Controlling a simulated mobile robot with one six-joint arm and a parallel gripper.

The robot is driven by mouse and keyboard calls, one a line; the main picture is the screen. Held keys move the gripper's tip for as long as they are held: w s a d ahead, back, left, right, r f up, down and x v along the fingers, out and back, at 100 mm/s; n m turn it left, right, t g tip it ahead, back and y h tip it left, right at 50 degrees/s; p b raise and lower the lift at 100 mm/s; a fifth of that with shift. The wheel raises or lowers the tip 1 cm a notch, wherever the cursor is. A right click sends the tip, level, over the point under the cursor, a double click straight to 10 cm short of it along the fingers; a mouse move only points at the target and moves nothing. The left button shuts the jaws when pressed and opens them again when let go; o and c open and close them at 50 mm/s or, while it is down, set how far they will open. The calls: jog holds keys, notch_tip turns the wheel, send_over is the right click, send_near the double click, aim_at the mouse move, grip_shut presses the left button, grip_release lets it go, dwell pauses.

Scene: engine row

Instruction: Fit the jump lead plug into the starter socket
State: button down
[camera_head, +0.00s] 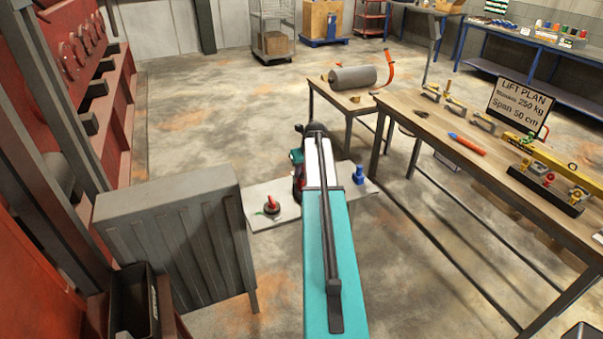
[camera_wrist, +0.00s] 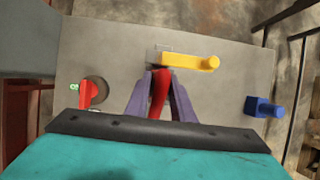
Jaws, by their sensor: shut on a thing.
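In the wrist view, my gripper (camera_wrist: 160,74) has its two purple fingers shut on a red piece (camera_wrist: 159,92), taken to be the jump lead plug. The red piece stands between the fingers, and its far end comes close to a yellow bar with a round end (camera_wrist: 192,62) on a grey panel (camera_wrist: 110,40). I cannot tell whether they touch. No socket opening can be made out; the starter socket may be hidden behind the fingers. In the head view, my teal arm covers most of the gripper and the held piece.
A red knob with a green mark (camera_wrist: 87,95) sits left on the panel. A blue fitting (camera_wrist: 264,107) is at its right edge. In the head view, a grey ribbed box (camera_head: 175,235) stands left of my arm, and a wooden table (camera_head: 500,185) stands right.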

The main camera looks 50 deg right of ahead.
jog(key=shift+f, duration=0.6)
jog(key=shift+f, duration=0.15)
jog(key=c, duration=1.5)
grip_release()
jog(key=shift+c, duration=0.2)
jog(key=shift+r, duration=0.2)
jog(key=b+v, duration=0.3)
jog(key=v, duration=0.9)
jog(key=shift+f, duration=0.15)
